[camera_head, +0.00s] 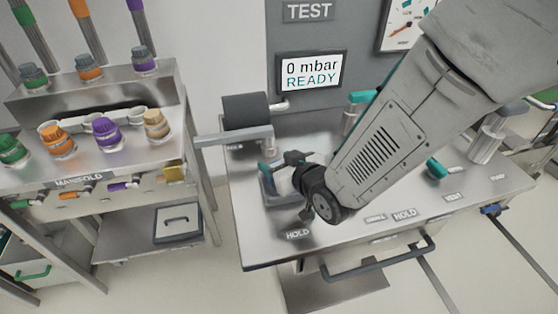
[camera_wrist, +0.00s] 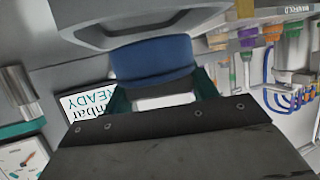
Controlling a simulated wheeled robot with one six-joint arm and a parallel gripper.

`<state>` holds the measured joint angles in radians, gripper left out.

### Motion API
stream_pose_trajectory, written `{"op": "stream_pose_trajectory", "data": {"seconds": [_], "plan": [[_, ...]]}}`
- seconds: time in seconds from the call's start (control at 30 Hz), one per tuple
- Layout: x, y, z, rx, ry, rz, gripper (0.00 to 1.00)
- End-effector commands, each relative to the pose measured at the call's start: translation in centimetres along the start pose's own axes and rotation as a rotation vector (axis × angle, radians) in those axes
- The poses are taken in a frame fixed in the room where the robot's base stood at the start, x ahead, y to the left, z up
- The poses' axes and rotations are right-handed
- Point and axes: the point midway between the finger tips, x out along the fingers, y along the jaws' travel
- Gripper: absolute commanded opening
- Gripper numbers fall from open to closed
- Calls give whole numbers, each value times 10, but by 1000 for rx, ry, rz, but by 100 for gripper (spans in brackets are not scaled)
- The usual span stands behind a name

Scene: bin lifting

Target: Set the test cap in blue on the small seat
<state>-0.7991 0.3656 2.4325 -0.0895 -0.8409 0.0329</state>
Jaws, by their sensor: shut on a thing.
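The blue cap (camera_wrist: 152,60) is held between the teal-tipped fingers of my gripper (camera_wrist: 162,94) in the wrist view. Its broad blue side faces the camera. In the head view my gripper (camera_head: 288,166) is above the left part of the test bench (camera_head: 252,245), behind the HOLD label. I cannot make out the cap there. A grey-blue piece (camera_head: 268,194) shows beside and below my gripper, partly covered. I cannot tell which thing is the small seat; my arm hides much of the bench.
The manifold rack (camera_head: 100,165) with several coloured caps stands further left. The screen (camera_head: 311,74) reads 0 mbar READY. A handle (camera_head: 380,262) runs along the front. A teal-handled fitting (camera_head: 360,97) stands behind my arm.

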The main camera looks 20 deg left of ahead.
Motion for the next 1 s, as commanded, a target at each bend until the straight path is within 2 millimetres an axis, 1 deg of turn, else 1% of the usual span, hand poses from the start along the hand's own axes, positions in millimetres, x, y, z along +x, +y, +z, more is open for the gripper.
{"op": "stream_pose_trajectory", "data": {"seconds": [1.0], "plan": [[8, 0, 19, 0, 0, 0, 34]]}}
